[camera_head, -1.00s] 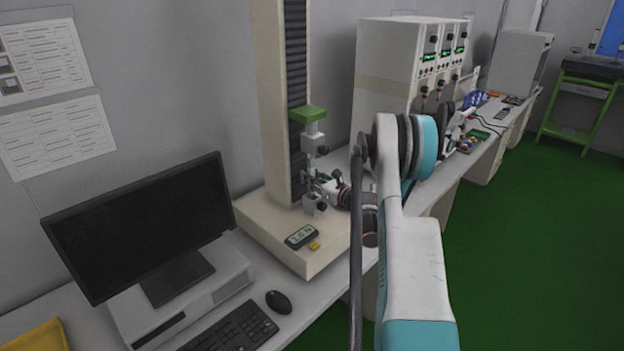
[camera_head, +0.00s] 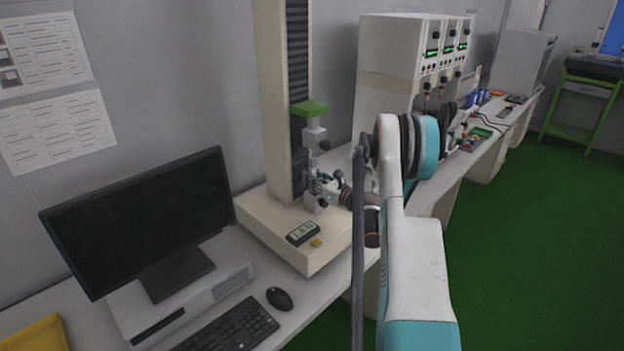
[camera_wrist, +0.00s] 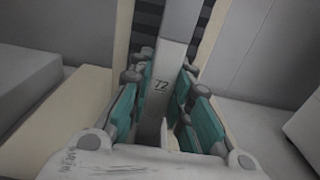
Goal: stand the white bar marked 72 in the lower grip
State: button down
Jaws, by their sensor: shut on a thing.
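The lower grip (camera_head: 315,203), a small grey block with a dark knob, is on the tester's base just below my gripper. The upper grip (camera_head: 315,138) hangs above under a green crosshead (camera_head: 310,109). Whether the bar's lower end touches the lower grip cannot be told.
The tester's pale base (camera_head: 285,240) carries a small display (camera_head: 303,233) and a yellow piece (camera_head: 316,243). A monitor (camera_head: 145,220), keyboard (camera_head: 230,328) and mouse (camera_head: 279,298) are at the left front. A tall instrument cabinet (camera_head: 385,75) stands behind to the right.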

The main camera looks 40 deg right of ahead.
jog(key=shift+f, duration=0.1)
dwell(0.3)
jog(key=shift+f+b, duration=0.35)
jog(key=shift+f+b, duration=0.8)
jog(key=shift+f, duration=0.15)
jog(key=c, duration=1.4)
grip_release()
jog(key=s, duration=1.2)
jog(key=shift+d, duration=0.45)
